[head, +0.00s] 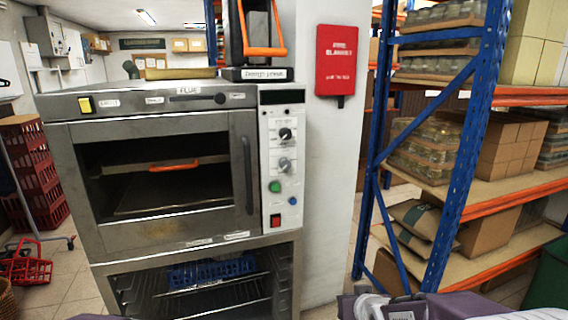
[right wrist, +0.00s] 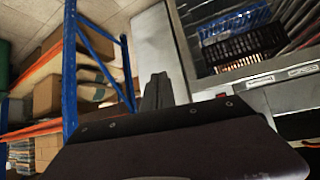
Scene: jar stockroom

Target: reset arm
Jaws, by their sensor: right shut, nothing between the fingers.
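My right gripper (right wrist: 156,92) shows in the right wrist view as narrow dark fingers above its broad dark body. The fingers are shut together with nothing between them. They are in front of a pale wall or pillar, with the blue rack to the left and the oven to the right. In the head view, purple-grey arm parts of mine show at the bottom edge, but no fingertips show there. My left gripper is in neither view.
A steel oven (head: 60,150) stands at left, with a blue basket (head: 210,271) on the rack below. A blue-and-orange shelf rack (head: 462,150) with jars and cartons stands at right. A red fire blanket box (head: 336,60) hangs on the pillar between. Red crates (head: 35,165) stand far left.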

